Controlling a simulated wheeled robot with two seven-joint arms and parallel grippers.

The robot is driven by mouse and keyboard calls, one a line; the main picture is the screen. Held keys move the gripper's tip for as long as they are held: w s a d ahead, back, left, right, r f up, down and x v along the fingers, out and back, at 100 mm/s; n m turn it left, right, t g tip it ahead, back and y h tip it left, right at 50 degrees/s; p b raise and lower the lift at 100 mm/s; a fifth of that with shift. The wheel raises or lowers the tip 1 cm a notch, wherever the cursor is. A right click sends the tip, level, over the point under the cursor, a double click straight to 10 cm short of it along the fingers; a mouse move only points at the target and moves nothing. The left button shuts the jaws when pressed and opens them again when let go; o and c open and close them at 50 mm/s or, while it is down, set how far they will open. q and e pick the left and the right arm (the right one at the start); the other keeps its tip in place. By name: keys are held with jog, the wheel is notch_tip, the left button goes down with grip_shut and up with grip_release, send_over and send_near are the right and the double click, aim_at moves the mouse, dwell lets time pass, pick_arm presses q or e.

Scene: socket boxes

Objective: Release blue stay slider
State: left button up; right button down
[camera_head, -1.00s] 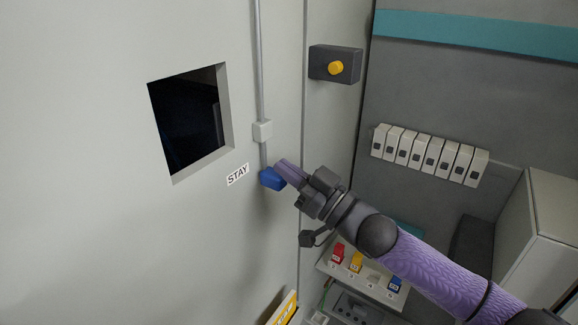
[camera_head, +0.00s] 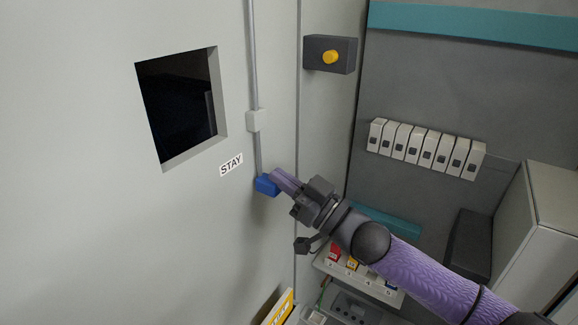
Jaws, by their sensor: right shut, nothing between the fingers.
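The blue stay slider (camera_head: 266,186) sits at the lower end of a thin vertical rod (camera_head: 256,75) on the pale wall. A white label reading STAY (camera_head: 231,165) is on the wall to its upper left. My right gripper (camera_head: 276,177) is shut, with its fingertips at the right side of the blue slider. They look to be at or against it; I cannot tell if they touch. Nothing shows between the fingers. My left gripper is not in view.
A square dark opening (camera_head: 221,120) is in the wall at the left. A grey box with a yellow knob (camera_head: 330,57) is above my gripper. Several white switch modules (camera_head: 413,144) line the back wall. Red and yellow blocks (camera_head: 334,252) sit on a shelf below my arm.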

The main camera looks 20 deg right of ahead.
notch_tip(320, 180, up, 4)
jog(key=r+p, duration=0.1)
jog(key=p, duration=0.3)
jog(key=f+b+v, duration=0.1)
jog(key=b+v, duration=0.3)
jog(key=v, duration=0.6)
